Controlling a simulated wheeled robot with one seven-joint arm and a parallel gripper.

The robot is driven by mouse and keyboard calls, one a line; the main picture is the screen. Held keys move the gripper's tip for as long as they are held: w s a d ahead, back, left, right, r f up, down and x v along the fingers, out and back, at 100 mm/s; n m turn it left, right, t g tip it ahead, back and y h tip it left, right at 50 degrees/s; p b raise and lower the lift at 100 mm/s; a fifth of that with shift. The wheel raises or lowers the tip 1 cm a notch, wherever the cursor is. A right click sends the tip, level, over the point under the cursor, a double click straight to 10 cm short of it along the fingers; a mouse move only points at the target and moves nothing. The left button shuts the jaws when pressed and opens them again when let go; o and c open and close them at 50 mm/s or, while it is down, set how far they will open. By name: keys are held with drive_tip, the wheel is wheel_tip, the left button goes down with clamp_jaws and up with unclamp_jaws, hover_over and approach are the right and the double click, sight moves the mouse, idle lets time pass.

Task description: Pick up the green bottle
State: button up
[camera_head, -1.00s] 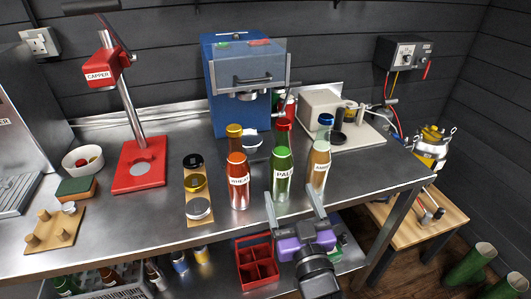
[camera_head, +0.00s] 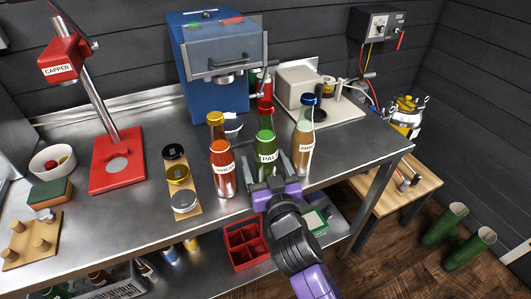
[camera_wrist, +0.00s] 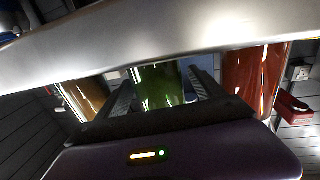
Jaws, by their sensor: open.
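The green bottle (camera_head: 266,146) with a red cap and a "PALE"-like label stands upright on the steel bench, between an orange-red bottle and an amber bottle. My gripper (camera_head: 268,170) is open, low in front of the green bottle, with a finger on each side of its lower part in the head view. In the wrist view the green bottle (camera_wrist: 158,86) shows between my two fingers. Its lower end is hidden by my gripper, and a bright steel band crosses the top of the wrist view. I cannot tell whether the fingers touch it.
The orange-red bottle (camera_head: 223,170) stands close on the left, the amber bottle (camera_head: 302,145) close on the right. A blue machine (camera_head: 220,75) stands behind. A wooden strip with round discs (camera_head: 181,180) lies to the left. A red crate (camera_head: 243,248) sits on the lower shelf.

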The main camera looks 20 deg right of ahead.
drive_tip(key=shift+w+d, duration=0.15)
drive_tip(key=shift+w, duration=0.8)
clamp_jaws()
